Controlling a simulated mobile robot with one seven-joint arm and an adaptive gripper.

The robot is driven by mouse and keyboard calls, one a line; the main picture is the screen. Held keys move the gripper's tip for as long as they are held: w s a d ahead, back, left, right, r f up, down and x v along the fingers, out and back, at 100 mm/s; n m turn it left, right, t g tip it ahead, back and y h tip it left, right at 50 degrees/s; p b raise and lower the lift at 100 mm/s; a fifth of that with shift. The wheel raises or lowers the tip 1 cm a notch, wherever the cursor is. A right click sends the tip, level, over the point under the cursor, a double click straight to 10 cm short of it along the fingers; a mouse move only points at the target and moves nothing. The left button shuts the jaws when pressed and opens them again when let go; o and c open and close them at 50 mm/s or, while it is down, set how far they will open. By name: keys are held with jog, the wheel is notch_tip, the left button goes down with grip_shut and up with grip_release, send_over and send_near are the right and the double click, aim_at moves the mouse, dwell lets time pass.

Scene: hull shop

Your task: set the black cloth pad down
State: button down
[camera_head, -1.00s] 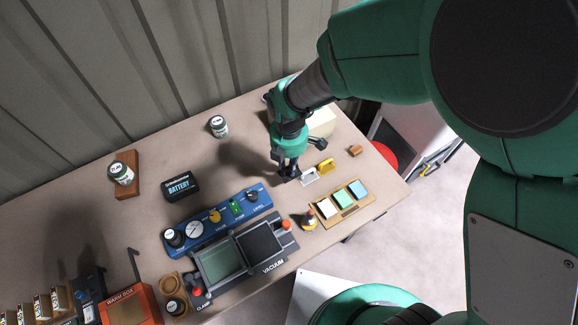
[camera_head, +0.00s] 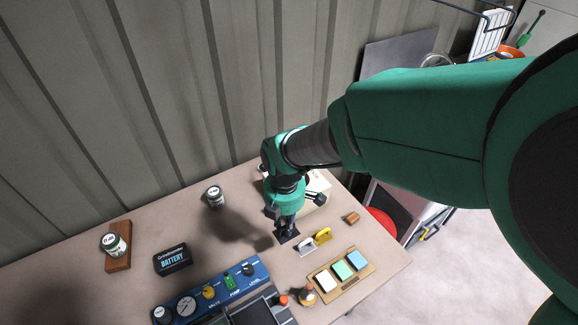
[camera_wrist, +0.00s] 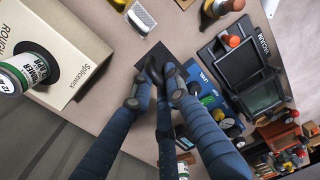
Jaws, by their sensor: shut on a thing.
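The black cloth pad (camera_head: 290,238) shows as a small dark square at my gripper's tips, over the bench left of the white-handled tool (camera_head: 306,246). In the wrist view the pad (camera_wrist: 149,57) sticks out flat beyond the fingers. My gripper (camera_head: 286,229) points down and is shut on the pad's near part; in the wrist view the fingertips (camera_wrist: 160,73) cover that part. The pad is at or just above the bench top; I cannot tell whether it touches.
A yellow tool (camera_head: 323,236) and a tray of coloured blocks (camera_head: 341,272) lie to the right. A blue pump panel (camera_head: 229,285) is in front. A cream box (camera_wrist: 62,48) with a can on it stands close by. Bare bench (camera_head: 235,236) lies to the left.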

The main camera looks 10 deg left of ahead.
notch_tip(320, 180, up, 4)
jog(key=shift+w+r, duration=0.1)
jog(key=shift+r, duration=0.1)
jog(key=w+a+r+p, duration=0.1)
jog(key=w+a+p, duration=0.15)
jog(key=w, duration=0.85)
jog(key=w+a+r+p, duration=0.1)
jog(key=w+a, duration=0.3)
jog(key=w, duration=0.8)
jog(key=w+a+r+p, duration=0.1)
jog(key=w+a+p, duration=0.15)
jog(key=w, duration=0.85)
jog(key=w+f+p, duration=0.1)
jog(key=w+f, duration=0.2)
jog(key=w, duration=0.7)
notch_tip(320, 180, down, 11)
jog(key=shift+w+a+f, duration=0.15)
jog(key=shift+w+f, duration=0.05)
jog(key=shift+f, duration=3.1)
